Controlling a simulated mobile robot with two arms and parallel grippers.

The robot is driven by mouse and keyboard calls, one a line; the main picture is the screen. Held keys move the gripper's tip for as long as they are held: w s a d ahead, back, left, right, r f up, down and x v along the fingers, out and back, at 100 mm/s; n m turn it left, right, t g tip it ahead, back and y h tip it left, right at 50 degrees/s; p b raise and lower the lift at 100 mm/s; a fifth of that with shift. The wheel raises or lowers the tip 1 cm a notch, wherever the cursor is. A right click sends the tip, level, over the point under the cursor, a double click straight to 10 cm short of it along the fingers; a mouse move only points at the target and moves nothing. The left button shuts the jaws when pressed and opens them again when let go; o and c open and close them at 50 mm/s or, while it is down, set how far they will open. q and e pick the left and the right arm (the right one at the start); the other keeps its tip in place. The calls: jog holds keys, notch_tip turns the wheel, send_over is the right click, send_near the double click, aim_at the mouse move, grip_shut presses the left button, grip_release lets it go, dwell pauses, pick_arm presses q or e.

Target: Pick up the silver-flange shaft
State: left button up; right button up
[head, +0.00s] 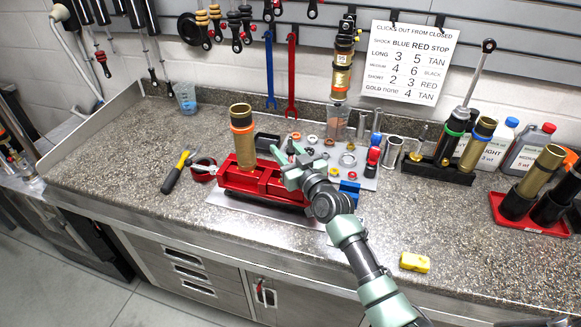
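A slim silver shaft (474,86) with a black eye at its top stands tilted in a black holder (437,171) at the right back of the counter. Its lower end is hidden in the body it rises from, and I cannot make out a flange. My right gripper (284,152) is far to the left of it, over the grey mat behind the red vise. Its fingers look apart, and I see nothing held between them. My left gripper is out of view.
A gold cylinder (243,140) stands upright at the red vise (262,181). Small rings and parts crowd the grey mat (362,159).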

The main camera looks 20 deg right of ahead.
jog(key=shift+s, duration=0.1)
grip_shut()
jog(key=shift+r, duration=0.15)
